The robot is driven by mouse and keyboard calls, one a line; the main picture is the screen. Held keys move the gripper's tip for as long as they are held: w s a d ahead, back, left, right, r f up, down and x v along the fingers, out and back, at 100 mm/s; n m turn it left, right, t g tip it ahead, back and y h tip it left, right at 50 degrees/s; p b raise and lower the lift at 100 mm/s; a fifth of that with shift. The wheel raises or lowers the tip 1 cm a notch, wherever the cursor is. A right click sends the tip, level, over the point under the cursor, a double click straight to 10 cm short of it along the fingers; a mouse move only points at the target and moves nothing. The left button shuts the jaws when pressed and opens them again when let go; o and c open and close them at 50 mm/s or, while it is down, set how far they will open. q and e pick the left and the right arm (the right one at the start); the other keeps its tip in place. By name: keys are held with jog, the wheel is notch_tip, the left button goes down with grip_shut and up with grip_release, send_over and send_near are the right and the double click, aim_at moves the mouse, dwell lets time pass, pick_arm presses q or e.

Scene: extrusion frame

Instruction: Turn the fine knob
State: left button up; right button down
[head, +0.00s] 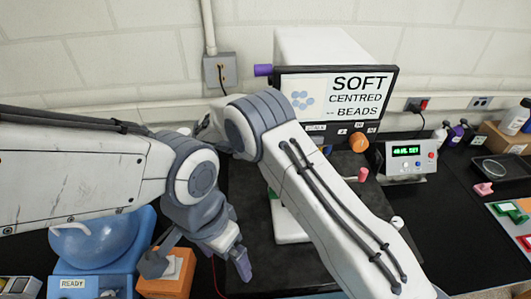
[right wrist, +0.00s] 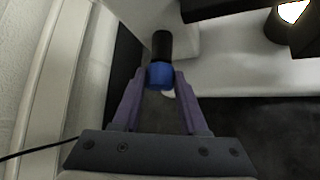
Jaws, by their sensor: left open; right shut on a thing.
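A blue knob (right wrist: 160,76) on a black shaft sticks out from the side of a pale instrument body (right wrist: 149,22) in the right wrist view. My right gripper (right wrist: 160,80) has its two purple fingers against the knob's two sides. Whether the blue knob is the fine knob cannot be read. The white instrument (head: 325,47) has a screen reading "SOFT CENTRED BEADS" (head: 336,96). My left gripper (head: 234,252) is open and empty, pointing down over the dark bench, near an orange block.
An orange knob (head: 359,142) and a pink knob (head: 362,174) are on the instrument's right. A control box (head: 408,158) with a green display stands beside it. A blue bowl-shaped device (head: 97,240) and the orange block (head: 168,279) are at lower left. Bottles stand at far right.

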jog(key=shift+s+f+m+t+h+b, duration=0.2)
jog(key=shift+m+t+b, duration=0.5)
jog(key=shift+b, duration=2.35)
jog(key=shift+f+m+t+h+b, duration=0.2)
jog(key=shift+t+b, duration=0.7)
jog(key=shift+b, duration=2.1)
jog(key=shift+s+r+m+t+h+b, duration=0.1)
jog(key=shift+m+t+h+b, duration=0.45)
jog(key=shift+b, duration=2.5)
jog(key=shift+t+y, duration=0.25)
jog(key=shift+a, duration=0.1)
jog(key=shift+c, duration=2.2)
grip_release()
jog(key=b+v, duration=0.2)
jog(key=v, duration=0.8)
jog(key=shift+s, duration=0.2)
